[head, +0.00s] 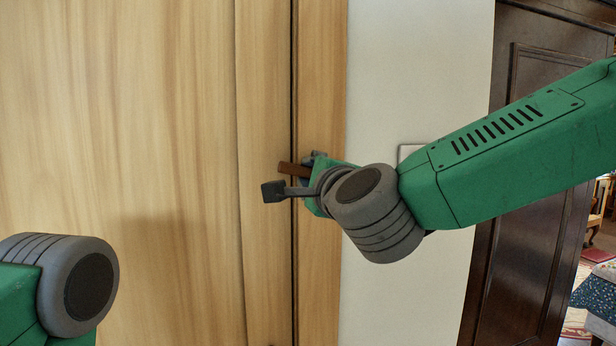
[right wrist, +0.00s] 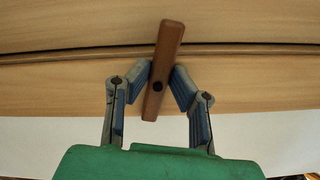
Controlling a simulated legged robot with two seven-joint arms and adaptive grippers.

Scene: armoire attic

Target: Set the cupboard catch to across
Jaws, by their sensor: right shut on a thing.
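The cupboard catch (head: 288,168) is a brown wooden bar on the front of the pale wood cupboard (head: 150,120). It lies across the dark gap between door and frame, slightly tilted. In the right wrist view the catch (right wrist: 164,55) crosses the gap at a slant, with a dark round pivot in its lower part. My right gripper (right wrist: 162,76) is shut on the catch, one finger on each side near the pivot. In the head view the right gripper (head: 308,168) is partly hidden by its own wrist. My left gripper is out of view; only part of that arm shows lower left.
A white wall (head: 415,80) with a pale switch plate (head: 408,150) is right of the cupboard, behind my right arm. A dark panelled door (head: 520,240) stands farther right, with a furnished room beyond. The cupboard front left of the gap is clear.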

